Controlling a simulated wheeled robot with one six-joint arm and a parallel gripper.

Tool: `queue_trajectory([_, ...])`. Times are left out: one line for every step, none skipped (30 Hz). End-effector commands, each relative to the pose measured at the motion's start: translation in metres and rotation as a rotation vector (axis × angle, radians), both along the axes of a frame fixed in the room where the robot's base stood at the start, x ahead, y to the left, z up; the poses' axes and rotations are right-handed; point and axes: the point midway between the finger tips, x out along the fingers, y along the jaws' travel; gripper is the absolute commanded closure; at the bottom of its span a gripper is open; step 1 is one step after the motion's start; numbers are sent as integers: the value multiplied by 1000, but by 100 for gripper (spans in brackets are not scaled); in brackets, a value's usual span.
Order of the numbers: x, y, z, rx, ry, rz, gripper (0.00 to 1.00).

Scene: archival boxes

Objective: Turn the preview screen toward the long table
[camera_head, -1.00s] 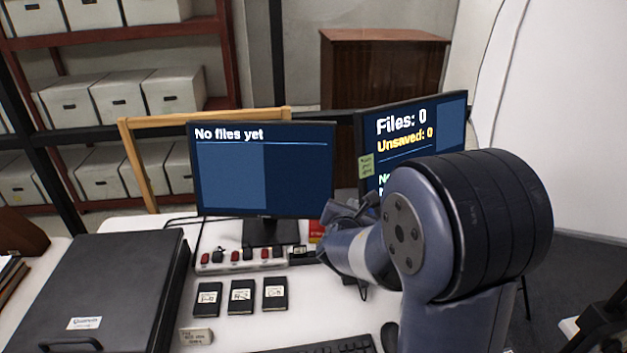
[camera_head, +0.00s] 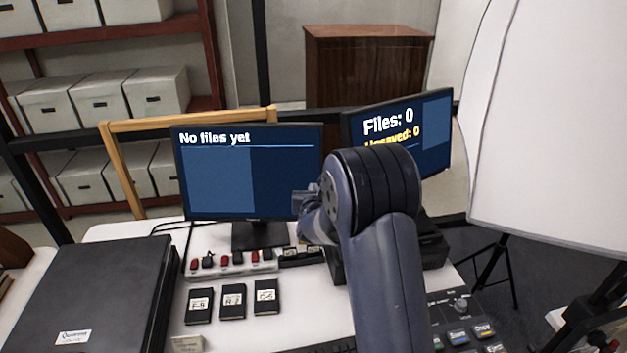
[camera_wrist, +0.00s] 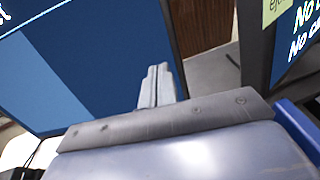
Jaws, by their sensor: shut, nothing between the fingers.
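The preview screen, which I take to be the left monitor (camera_head: 225,180) reading "No files yet", stands on a black foot on the white desk and faces me. It fills the left of the wrist view (camera_wrist: 100,60). My gripper (camera_head: 302,203) is shut and empty, at the screen's lower right edge. In the wrist view its closed fingertips (camera_wrist: 157,75) lie over the screen's right border; I cannot tell whether they touch it. My arm hides part of the second monitor (camera_head: 400,130), which reads "Files: 0". I cannot make out the long table.
A power strip (camera_head: 232,263) and several black cartridges (camera_head: 233,301) sit before the screen. A closed black case (camera_head: 95,295) is at left. A wooden frame (camera_head: 125,165) stands behind the screen. A control panel (camera_head: 465,325) is at front right, a white panel (camera_head: 560,120) at far right.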

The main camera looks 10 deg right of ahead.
Motion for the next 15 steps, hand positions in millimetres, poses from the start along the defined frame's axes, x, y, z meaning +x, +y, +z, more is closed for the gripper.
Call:
queue_trajectory([8, -2, -1, 0, 2, -1, 100])
queue_trajectory([13, -3, -2, 0, 1, -1, 100])
queue_trajectory([18, -4, -3, 0, 3, -1, 100])
queue_trajectory([22, -4, -3, 0, 1, -1, 100])
queue_trajectory([25, -5, -5, 0, 2, -1, 100])
queue_trajectory([30, -6, -5, 0, 1, -1, 100])
queue_trajectory([33, -6, -6, 0, 1, -1, 100])
queue_trajectory([36, -7, -7, 0, 1, -1, 100])
queue_trajectory([39, -7, -8, 0, 1, -1, 100])
queue_trajectory([41, -7, -8, 0, 1, -1, 100])
queue_trajectory([43, -8, -9, 0, 1, -1, 100])
queue_trajectory([45, -8, -10, 0, 1, 0, 100])
queue_trajectory([46, -8, -10, 0, 1, 0, 100])
queue_trajectory([47, -9, -11, 0, 1, 0, 100])
queue_trajectory([47, -9, -11, 0, 1, 0, 100])
